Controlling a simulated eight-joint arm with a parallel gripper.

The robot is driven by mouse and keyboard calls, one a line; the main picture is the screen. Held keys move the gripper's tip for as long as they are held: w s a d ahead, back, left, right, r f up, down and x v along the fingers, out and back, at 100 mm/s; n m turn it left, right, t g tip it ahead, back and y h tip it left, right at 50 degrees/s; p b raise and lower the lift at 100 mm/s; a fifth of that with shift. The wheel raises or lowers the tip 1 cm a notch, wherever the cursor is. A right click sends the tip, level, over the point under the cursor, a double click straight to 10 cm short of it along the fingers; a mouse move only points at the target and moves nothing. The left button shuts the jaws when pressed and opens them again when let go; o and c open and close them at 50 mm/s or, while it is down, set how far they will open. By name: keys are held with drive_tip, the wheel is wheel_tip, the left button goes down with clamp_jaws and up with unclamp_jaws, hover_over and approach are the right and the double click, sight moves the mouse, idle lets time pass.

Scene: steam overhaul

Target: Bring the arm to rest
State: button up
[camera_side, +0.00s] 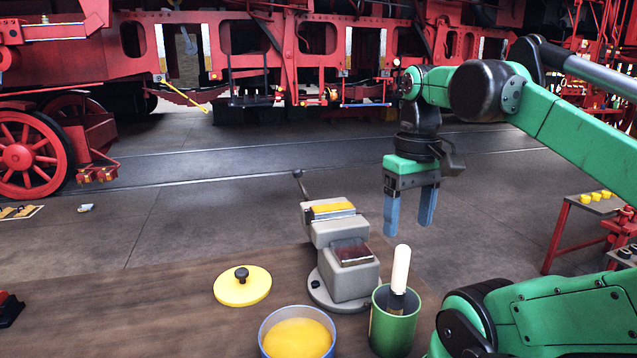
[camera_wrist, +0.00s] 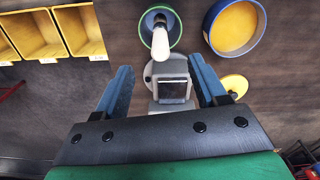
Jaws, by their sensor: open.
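My gripper (camera_side: 409,228) hangs in the air with its blue fingers pointing down, above and to the right of the grey vise (camera_side: 345,262) in the side view. The fingers are apart with nothing between them. In the wrist view my gripper (camera_wrist: 164,85) shows its two blue fingers spread, with the vise (camera_wrist: 172,82) visible below and between them. The green arm is bent, with its forearm reaching in from the right in the side view.
A green cup (camera_side: 393,330) holds a white-handled tool (camera_side: 400,270). A tub of yellow material (camera_side: 297,335) and a yellow lid (camera_side: 242,286) sit on the wooden bench. Yellow bins (camera_wrist: 55,32) show in the wrist view. A red locomotive (camera_side: 250,60) stands behind.

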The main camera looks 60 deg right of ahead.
drive_tip(key=w+a+f+n+t, duration=0.3)
drive_tip(key=w+a+f, duration=0.1)
drive_tip(key=w, duration=0.3)
drive_tip(key=w+a+f+n+t, duration=0.4)
drive_tip(key=w+a, duration=0.3)
drive_tip(key=w, duration=0.1)
